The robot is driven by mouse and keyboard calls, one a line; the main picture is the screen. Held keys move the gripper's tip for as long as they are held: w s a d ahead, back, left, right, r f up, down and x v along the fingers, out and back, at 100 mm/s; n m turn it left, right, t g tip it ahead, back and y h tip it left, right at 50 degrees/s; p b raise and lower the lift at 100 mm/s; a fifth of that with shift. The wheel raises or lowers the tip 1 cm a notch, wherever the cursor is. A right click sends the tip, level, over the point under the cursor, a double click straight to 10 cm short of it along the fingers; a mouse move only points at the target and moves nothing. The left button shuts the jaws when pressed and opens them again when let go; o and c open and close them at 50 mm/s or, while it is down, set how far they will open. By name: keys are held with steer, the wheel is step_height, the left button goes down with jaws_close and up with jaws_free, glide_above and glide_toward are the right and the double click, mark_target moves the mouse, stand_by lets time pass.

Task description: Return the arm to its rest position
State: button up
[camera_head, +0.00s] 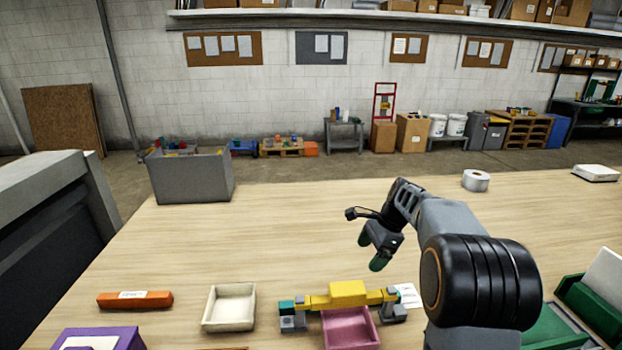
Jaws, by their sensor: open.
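My arm reaches in from the lower right over the wooden table (290,245). My gripper (378,262) hangs above the middle of the table, pointing down. Its green-tipped fingers are apart and nothing shows between them. Below it, nearer the front edge, are a yellow bridge-like part (348,292) on grey and teal supports and a pink tray (350,328) under it. My gripper appears clear of both.
A cream tray (229,307) and an orange block (135,300) lie at front left, with a purple box (98,338) below. A grey bin (190,176) stands at back left. A tape roll (476,180) sits at back right. Green trays (553,329) are at front right. The table's middle left is clear.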

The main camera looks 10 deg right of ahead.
steer(key=s+a+n+t+h, duration=0.2)
steer(key=s+n, duration=0.6)
steer(key=s, duration=0.3)
steer(key=s+a+r+n+t+h, duration=0.1)
steer(key=s+a+n+t+h, duration=0.1)
steer(key=s+n, duration=0.7)
steer(key=shift+s+a, duration=0.55)
steer(key=shift+s, duration=0.35)
